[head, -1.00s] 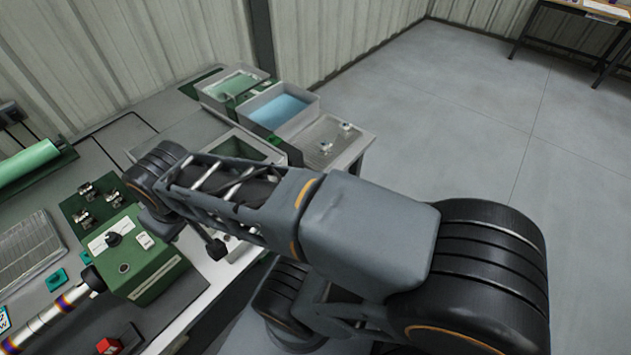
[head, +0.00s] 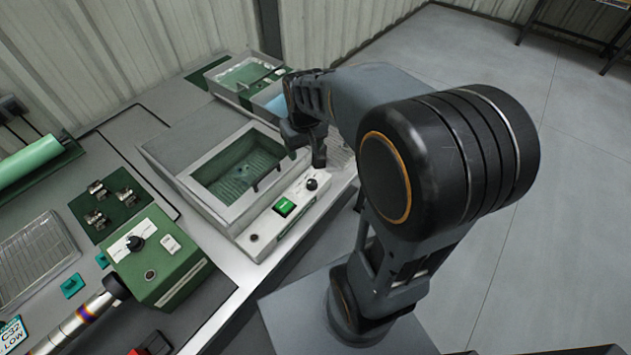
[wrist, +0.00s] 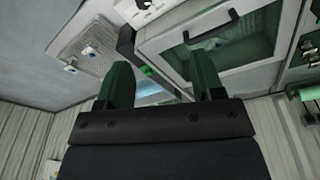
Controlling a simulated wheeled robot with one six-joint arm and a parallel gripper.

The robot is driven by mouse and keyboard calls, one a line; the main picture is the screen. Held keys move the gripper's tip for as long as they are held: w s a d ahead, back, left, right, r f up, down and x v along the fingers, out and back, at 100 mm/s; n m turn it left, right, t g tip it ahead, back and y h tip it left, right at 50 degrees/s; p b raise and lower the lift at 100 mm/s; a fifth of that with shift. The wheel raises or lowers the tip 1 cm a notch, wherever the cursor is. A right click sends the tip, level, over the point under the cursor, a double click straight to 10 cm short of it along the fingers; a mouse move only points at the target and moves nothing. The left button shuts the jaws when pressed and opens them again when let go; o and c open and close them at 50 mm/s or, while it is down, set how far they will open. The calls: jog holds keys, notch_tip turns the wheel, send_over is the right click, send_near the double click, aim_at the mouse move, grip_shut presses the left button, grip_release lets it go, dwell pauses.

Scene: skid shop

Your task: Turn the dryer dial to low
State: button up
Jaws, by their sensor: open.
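A grey box (head: 192,160) with a green-lined window stands on the bench in the head view. Its white front panel (head: 268,228) carries a green button (head: 284,207) and a black dial (head: 312,184) at the right end. A green control box (head: 165,278) at lower left also has a black dial (head: 135,243); I cannot tell by label which unit is the dryer. My gripper (head: 306,142) hangs above and behind the grey box's dial, apart from it. In the wrist view the gripper (wrist: 163,86) has its fingers spread, empty; the grey box (wrist: 240,25) shows beyond them.
Trays (head: 236,76) stand behind the grey box, partly hidden by my arm. A green pad (head: 104,200) with metal clips and a wire rack (head: 32,255) lie at left. A card reading LOW (head: 12,334) is cut off at lower left. Open floor lies at right.

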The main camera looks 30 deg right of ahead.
jog(key=g, duration=0.2)
send_over(312, 182)
notch_tip(312, 182, down, 9)
notch_tip(312, 182, down, 14)
jog(key=shift+f, duration=0.2)
jog(key=c, duration=0.9)
